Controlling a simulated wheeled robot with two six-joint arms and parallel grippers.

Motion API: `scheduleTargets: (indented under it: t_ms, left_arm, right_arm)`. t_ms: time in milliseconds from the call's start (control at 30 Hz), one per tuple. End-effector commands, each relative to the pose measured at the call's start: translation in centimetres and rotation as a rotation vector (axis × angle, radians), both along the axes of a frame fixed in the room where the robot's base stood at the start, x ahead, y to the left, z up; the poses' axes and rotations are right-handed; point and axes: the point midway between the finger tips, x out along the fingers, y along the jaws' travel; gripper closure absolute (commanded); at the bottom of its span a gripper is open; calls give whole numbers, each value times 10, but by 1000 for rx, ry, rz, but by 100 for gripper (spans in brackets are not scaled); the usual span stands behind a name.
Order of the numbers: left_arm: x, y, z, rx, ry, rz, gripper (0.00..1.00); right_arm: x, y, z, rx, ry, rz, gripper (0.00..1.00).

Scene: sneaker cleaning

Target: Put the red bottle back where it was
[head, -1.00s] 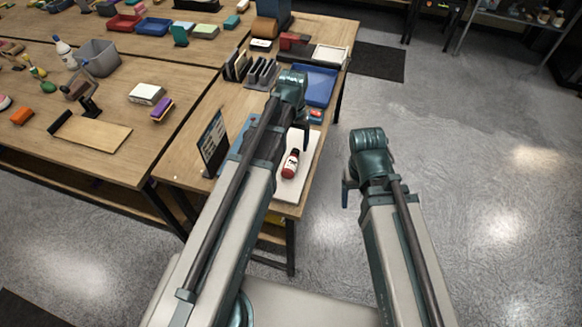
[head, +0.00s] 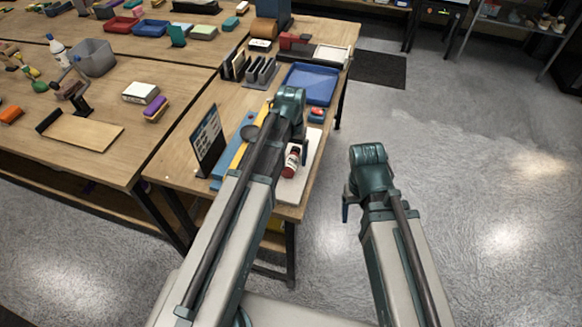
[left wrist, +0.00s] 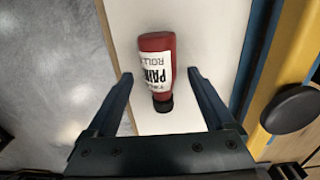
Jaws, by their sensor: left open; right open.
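The red bottle (head: 290,167) has a white label and a dark cap. It is on a white board (head: 308,170) near the front of the right-hand table and appears to lie on its side. In the left wrist view the bottle (left wrist: 160,50) shows between my fingers, cap toward the gripper. My left gripper (left wrist: 160,76) is open around or above it; I cannot tell whether the fingers touch it. In the head view the left arm partly covers the bottle. My right gripper (head: 347,203) is open and empty over the floor, right of the table.
A blue strip (head: 219,170), a yellow strip (head: 238,155) with a dark round piece (head: 249,132), and an upright dark panel (head: 208,140) are left of the board. A blue tray (head: 309,84) is behind. The floor at right is clear.

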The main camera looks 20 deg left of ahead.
Motion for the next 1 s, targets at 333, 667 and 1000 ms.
scheduleTargets:
  t_ms: [333, 667, 1000]
  left_arm:
    - [0, 0, -23, 0, 0, 0, 13]
    - [0, 0, -22, 0, 0, 0, 54]
    - [0, 0, -22, 0, 0, 0, 100]
  right_arm:
    - [0, 0, -23, 0, 0, 0, 22]
    - [0, 0, -22, 0, 0, 0, 22]
    - [0, 0, -22, 0, 0, 0, 22]
